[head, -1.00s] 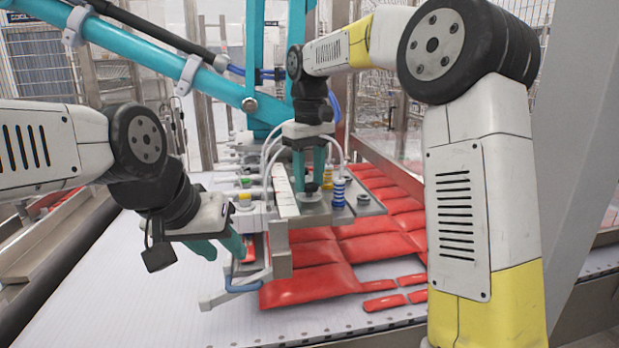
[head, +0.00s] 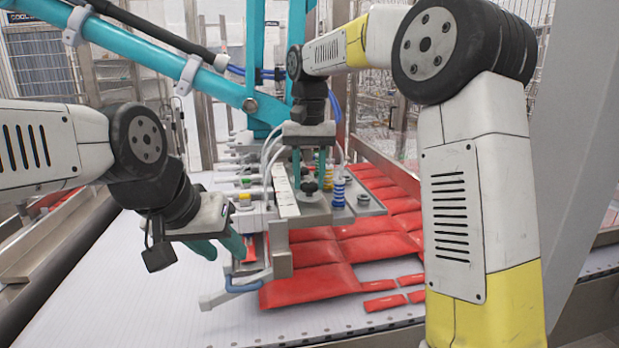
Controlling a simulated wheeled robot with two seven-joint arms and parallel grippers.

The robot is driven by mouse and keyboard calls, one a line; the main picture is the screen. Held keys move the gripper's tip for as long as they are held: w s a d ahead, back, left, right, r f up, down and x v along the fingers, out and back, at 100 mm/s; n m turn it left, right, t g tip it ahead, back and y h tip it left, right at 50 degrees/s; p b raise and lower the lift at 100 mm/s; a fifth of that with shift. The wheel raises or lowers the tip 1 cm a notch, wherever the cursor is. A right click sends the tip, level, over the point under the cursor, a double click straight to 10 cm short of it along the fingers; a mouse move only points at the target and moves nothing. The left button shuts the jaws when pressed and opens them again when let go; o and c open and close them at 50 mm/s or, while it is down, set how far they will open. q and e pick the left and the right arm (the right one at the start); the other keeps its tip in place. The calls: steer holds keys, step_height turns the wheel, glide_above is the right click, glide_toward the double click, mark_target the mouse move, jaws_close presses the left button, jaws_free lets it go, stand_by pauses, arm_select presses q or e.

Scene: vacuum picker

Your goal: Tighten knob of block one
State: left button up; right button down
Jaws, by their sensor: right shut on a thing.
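The vacuum picker head is a row of grey metal blocks over the belt. On its front block (head: 300,214) stands a black knob (head: 310,187). My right gripper (head: 310,181) points straight down from above, with its two teal fingers on either side of this knob, shut on it. The fingers partly hide the knob's edges. No mark shows which block is number one. My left gripper (head: 220,247) hangs left of the picker's front end, with its teal fingers apart and nothing seen between them.
Red packs (head: 310,286) lie in rows on the white belt (head: 160,290) beneath and right of the picker. The belt's front left is clear.

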mark_target(309, 184)
steer(key=shift+w, duration=0.1)
stand_by(0.4)
steer(key=c, duration=0.9)
jaws_free()
step_height(309, 184, up, 7)
steer(key=shift+f, duration=0.15)
steer(key=shift+r, duration=0.55)
steer(key=shift+d, duration=0.1)
steer(key=s+d+f+t, duration=0.2)
steer(key=s+d+f, duration=0.1)
steer(key=s, duration=0.4)
steer(key=s+d+f+t+y, duration=0.1)
steer(key=s+d+f+t, duration=0.1)
steer(key=s+d+f, duration=0.2)
steer(key=s+d+f+t+y, duration=0.1)
steer(key=s+d+f+t, duration=0.1)
steer(key=s+d+f, duration=0.2)
steer(key=s+d, duration=0.3)
steer(key=s, duration=0.4)
steer(key=shift+s+d+f+n, duration=0.15)
steer(key=shift+s+f+n, duration=0.1)
steer(key=shift+s+n, duration=0.15)
